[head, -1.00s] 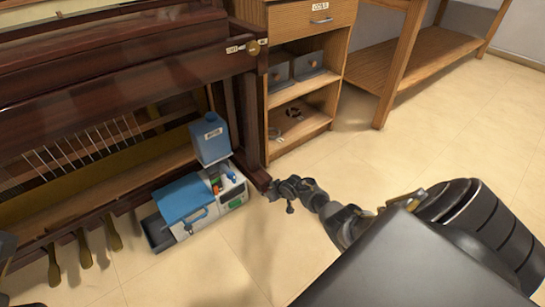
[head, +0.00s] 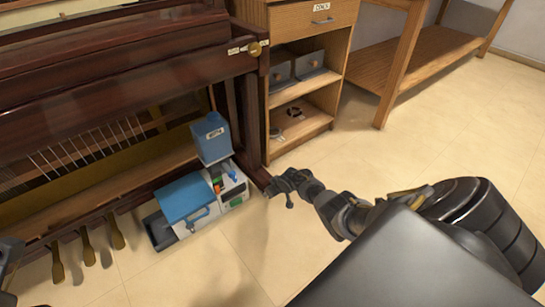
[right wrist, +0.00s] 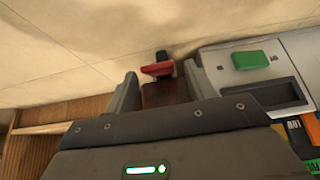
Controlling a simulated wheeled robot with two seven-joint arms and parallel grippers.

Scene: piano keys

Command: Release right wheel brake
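The red brake lever (right wrist: 157,70) shows in the right wrist view, low at the foot of the brown piano leg (right wrist: 165,94), with a dark wheel part (right wrist: 161,55) just beyond it. My right gripper (right wrist: 160,84) is open, with one finger on each side of the leg's foot and the lever a little beyond the fingertips. I cannot tell whether it touches anything. In the head view my right gripper (head: 270,186) is low at the right front end of the piano (head: 110,75); the lever is hidden there. My left gripper does not show clearly.
A grey toolbox with a blue lid (head: 185,198) stands on the floor close to the right gripper, with a blue bottle (head: 211,138) behind it. A wooden cabinet (head: 312,75) stands right of the piano. Open floor (head: 440,140) lies to the right.

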